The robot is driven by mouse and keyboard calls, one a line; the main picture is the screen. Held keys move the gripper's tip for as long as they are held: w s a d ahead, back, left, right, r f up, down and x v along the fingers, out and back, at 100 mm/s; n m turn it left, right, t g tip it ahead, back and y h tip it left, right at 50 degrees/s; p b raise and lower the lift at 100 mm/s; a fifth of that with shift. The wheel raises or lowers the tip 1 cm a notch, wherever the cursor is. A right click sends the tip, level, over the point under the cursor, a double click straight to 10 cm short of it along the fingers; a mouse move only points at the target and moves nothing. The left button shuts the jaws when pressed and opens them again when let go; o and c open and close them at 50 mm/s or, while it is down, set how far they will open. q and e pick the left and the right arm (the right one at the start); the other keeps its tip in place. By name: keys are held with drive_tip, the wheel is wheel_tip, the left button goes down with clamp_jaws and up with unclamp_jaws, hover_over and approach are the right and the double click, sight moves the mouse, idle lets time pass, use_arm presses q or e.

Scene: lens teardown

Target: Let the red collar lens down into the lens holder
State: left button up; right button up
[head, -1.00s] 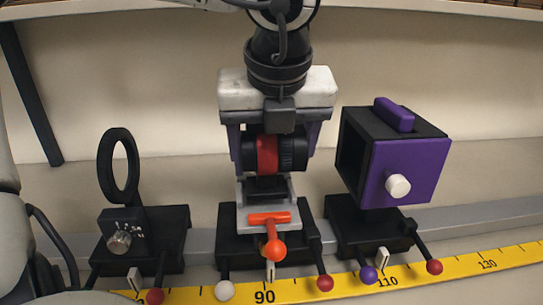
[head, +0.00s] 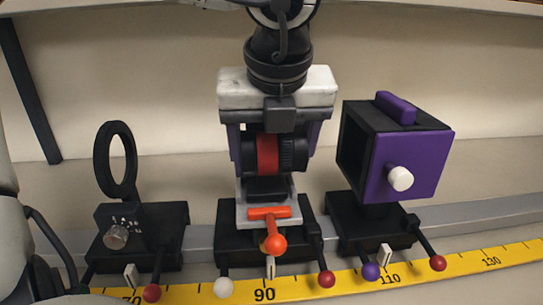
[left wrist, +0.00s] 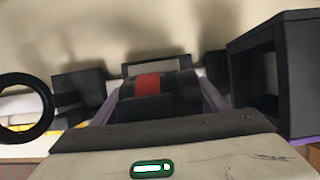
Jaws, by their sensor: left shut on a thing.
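The red collar lens (head: 267,154) is a dark barrel with a red band, held level at the middle of the head view. My left gripper (head: 268,148) reaches down from above and is shut on it, one finger at each end. The lens holder (head: 284,187) is directly below, a grey bracket with a dark block and an orange knob, on a black carriage. I cannot tell whether the lens touches the holder. In the left wrist view the red band (left wrist: 147,85) shows beyond the pale gripper body. My right gripper is not in view.
A black ring on a post (head: 116,160) stands to the left. A black and purple box (head: 412,165) stands close on the right. Both sit on carriages along a grey rail (head: 470,215), with a yellow scale (head: 455,268) in front. A pale wall is behind.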

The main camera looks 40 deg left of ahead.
use_arm(q)
drive_tip(key=shift+f+b, duration=0.65)
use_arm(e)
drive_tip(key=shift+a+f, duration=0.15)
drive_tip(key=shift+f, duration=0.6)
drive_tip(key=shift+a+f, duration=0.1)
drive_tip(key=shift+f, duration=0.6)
use_arm(q)
drive_tip(key=o, duration=1.5)
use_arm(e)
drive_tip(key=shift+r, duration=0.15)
use_arm(q)
drive_tip(key=shift+r, duration=0.3)
drive_tip(key=p+v, duration=0.2)
drive_tip(key=v, duration=0.8)
drive_tip(key=shift+r, duration=0.1)
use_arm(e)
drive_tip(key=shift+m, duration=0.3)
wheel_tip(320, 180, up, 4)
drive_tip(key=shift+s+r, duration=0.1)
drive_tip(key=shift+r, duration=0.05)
